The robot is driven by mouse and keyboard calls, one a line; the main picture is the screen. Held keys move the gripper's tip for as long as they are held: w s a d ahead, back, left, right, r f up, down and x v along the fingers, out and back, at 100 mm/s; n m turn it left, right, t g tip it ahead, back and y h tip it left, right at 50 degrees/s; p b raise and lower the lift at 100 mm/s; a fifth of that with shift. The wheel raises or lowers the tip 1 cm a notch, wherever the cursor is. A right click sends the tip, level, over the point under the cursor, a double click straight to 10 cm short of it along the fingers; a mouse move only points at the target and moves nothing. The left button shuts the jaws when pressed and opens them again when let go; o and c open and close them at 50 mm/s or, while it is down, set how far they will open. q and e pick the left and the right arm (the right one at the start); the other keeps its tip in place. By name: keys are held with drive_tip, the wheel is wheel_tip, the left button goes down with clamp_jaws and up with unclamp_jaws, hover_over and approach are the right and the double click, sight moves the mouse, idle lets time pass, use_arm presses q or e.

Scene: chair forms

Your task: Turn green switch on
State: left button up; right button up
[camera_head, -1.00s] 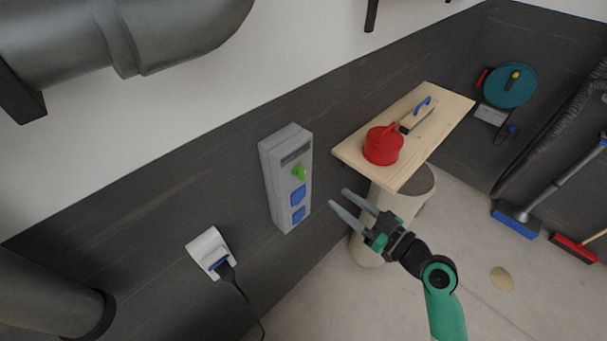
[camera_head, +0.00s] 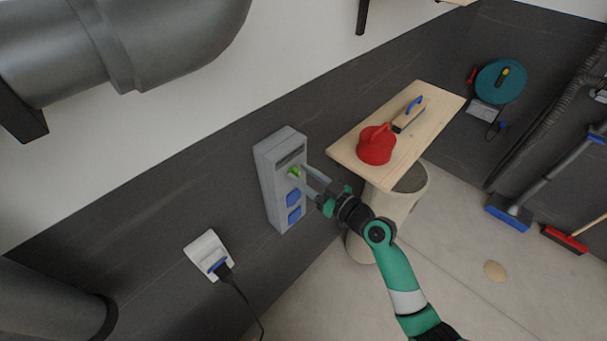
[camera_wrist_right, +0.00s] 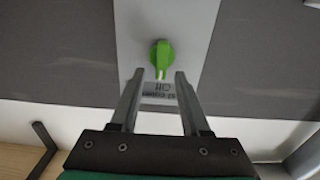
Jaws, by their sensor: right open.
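The green switch (camera_head: 294,172) is a rotary knob on the grey wall box (camera_head: 268,190), above two blue socket covers. In the right wrist view the green switch (camera_wrist_right: 162,56) sits just beyond the fingertips, centred between them, with a printed label below it. My right gripper (camera_head: 302,177) is open, its two grey fingers reaching toward the box at the knob. In the right wrist view my right gripper (camera_wrist_right: 160,76) has nothing between its fingers. Whether a fingertip touches the knob is unclear. My left gripper is not in view.
A wooden shelf (camera_head: 440,108) with a red container (camera_head: 376,146) and a blue-handled tool (camera_head: 411,112) is right of the box. A grey cylindrical bin (camera_head: 412,205) stands below it. A white socket (camera_head: 205,252) with a plugged cable is lower left.

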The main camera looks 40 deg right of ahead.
clamp_jaws()
drive_tip(key=shift+m, duration=0.4)
drive_tip(key=m, duration=0.3)
drive_tip(key=shift+d+m, duration=0.3)
drive_tip(key=shift+d, duration=0.05)
drive_tip(key=m, duration=0.4)
drive_tip(key=shift+d+f, duration=0.25)
drive_tip(key=shift+d, duration=0.1)
drive_tip(key=m, duration=0.5)
drive_tip(key=shift+d+f, duration=0.2)
drive_tip(key=shift+f, duration=0.05)
drive_tip(key=m, duration=0.2)
drive_tip(key=f+m+p, duration=0.1)
drive_tip(key=m, duration=0.1)
drive_tip(key=shift+d+m, duration=0.1)
drive_tip(key=shift+m, duration=0.2)
unclamp_jaws()
